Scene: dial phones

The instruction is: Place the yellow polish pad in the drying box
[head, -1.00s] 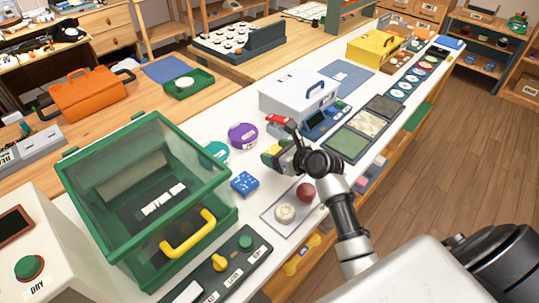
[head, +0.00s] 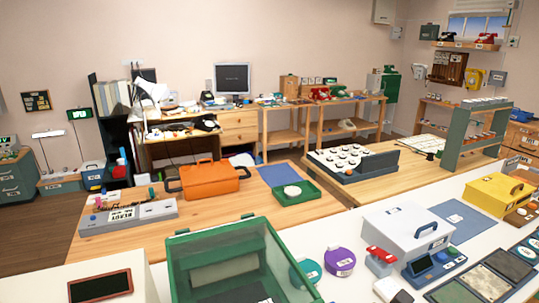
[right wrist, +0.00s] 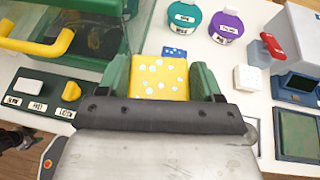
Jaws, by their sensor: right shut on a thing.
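The yellow polish pad (right wrist: 160,78), with pale dots, is between the green fingers of my right gripper (right wrist: 162,80) in the right wrist view. The gripper is shut on it, above the white counter. The drying box (head: 222,232) is a green-framed, see-through box at the bottom of the head view, its lower part cut off. Its yellow handle (right wrist: 40,45) shows at the upper left of the right wrist view, left of the gripper. Neither gripper shows in the head view.
A blue dotted block (right wrist: 174,52) lies just beyond the pad. A teal pot (right wrist: 185,17) and a purple pot (right wrist: 226,25) stand behind. A switch panel (right wrist: 45,92) is at the left, a white case (head: 404,232) at the right.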

